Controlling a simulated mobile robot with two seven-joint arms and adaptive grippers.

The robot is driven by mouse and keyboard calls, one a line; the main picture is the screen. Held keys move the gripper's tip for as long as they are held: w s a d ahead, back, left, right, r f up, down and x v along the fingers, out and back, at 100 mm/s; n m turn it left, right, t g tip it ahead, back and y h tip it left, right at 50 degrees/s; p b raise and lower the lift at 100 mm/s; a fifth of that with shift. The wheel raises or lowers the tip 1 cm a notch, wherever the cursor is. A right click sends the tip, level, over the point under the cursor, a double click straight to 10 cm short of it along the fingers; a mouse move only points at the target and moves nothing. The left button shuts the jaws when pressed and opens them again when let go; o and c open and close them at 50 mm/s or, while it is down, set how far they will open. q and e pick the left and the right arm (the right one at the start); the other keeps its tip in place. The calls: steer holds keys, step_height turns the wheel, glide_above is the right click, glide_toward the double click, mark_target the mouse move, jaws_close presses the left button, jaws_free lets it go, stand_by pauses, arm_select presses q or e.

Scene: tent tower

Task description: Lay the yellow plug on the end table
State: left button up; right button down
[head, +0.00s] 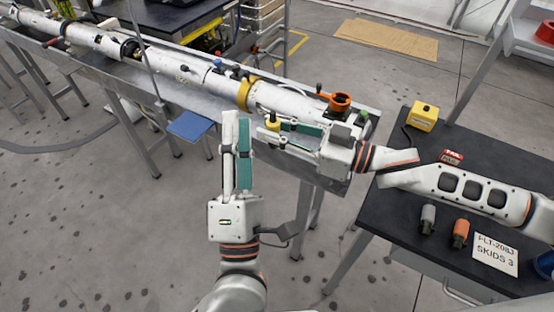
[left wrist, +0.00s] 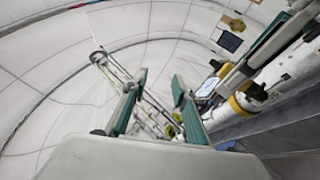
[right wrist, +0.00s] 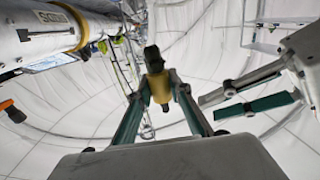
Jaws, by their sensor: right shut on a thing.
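The yellow plug (head: 272,124), with dark ends, is held between the fingertips of my right gripper (head: 276,131), over the near side of the long bench. In the right wrist view the plug (right wrist: 159,88) stands roughly upright between the green finger pads. My left gripper (head: 238,116) points away from me, just left of the right fingertips. In the left wrist view its fingers (left wrist: 155,82) are apart with nothing between them. The dark-topped table at the right, probably the end table (head: 390,229), lies below my right arm, which hides part of its top.
A grey plug (head: 428,219), an orange plug (head: 460,233), a sign (head: 495,254) and a yellow box (head: 423,116) are on the dark table. Its front left part is clear. A long white tube (head: 195,72) with a yellow collar (head: 246,93) lies along the bench.

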arm_select(q)
steer(key=r+n+y, duration=0.2)
steer(key=n+y, duration=0.1)
steer(key=n, duration=0.2)
steer(key=n+g+h, duration=0.3)
steer(key=n+g, duration=0.4)
steer(key=n, duration=0.3)
glide_toward(274, 117)
steer(key=w, duration=1)
steer(key=shift+w+d+f, duration=0.1)
steer(key=shift+w+d, duration=0.1)
steer(key=shift+w, duration=0.1)
jaws_close()
arm_select(e)
steer(key=c, duration=1.8)
jaws_free()
